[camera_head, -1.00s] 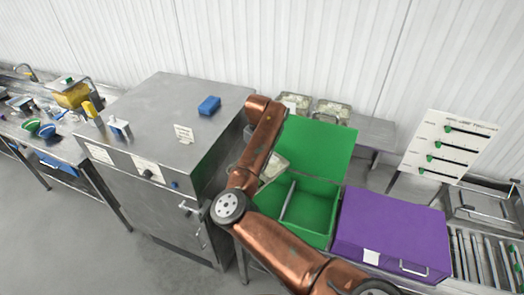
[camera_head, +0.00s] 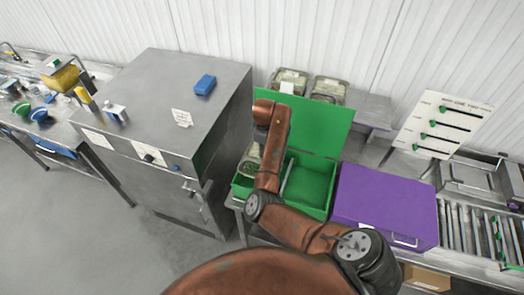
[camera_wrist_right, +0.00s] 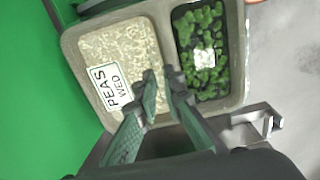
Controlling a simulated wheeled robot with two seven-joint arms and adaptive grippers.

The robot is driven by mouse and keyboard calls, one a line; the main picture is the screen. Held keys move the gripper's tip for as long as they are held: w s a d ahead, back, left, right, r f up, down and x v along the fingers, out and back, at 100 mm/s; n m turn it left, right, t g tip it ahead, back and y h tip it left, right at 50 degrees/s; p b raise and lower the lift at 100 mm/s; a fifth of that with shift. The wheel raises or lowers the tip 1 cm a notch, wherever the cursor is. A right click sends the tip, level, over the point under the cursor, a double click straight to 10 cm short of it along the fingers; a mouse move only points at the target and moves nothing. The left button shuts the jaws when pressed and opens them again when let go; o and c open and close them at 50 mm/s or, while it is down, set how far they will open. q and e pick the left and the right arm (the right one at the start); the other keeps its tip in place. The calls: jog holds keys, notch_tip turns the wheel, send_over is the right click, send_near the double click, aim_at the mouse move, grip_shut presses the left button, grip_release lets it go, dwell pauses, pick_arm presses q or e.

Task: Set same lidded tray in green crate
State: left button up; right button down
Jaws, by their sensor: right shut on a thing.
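The lidded tray (camera_wrist_right: 110,62) has a clear lid, a grain-filled side labelled "PEAS WED" and a green-filled side. In the head view the tray (camera_head: 249,162) shows left of my right arm, at the left half of the green crate (camera_head: 311,184). I cannot tell whether it rests on the crate floor. My right gripper (camera_wrist_right: 160,86) is shut on the tray near its middle divider; in the head view my arm hides the fingers. The crate's green lid (camera_head: 322,127) stands open at the back. My left gripper is not in view.
Two more lidded trays (camera_head: 328,90) stand on the steel table behind the crate. A purple box (camera_head: 385,205) stands close right of the crate. A steel cabinet (camera_head: 165,95) stands left. The crate's right compartment looks empty.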

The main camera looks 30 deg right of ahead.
notch_tip(320, 180, down, 3)
jog(key=shift+r+b, duration=0.15)
jog(key=shift+b, duration=0.5)
jog(key=shift+f, duration=0.4)
notch_tip(320, 180, down, 5)
jog(key=b, duration=0.3)
jog(key=shift+a+r+b, duration=0.1)
jog(key=shift+r+b, duration=0.1)
jog(key=shift+b, duration=0.2)
pick_arm(q)
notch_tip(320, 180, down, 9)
jog(key=b, duration=0.3)
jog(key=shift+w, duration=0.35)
pick_arm(e)
jog(key=shift+f, duration=2.25)
pick_arm(q)
jog(key=shift+b, duration=0.3)
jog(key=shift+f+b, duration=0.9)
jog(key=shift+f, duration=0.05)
pick_arm(e)
jog(key=shift+f, duration=0.6)
jog(key=c, duration=2)
grip_release()
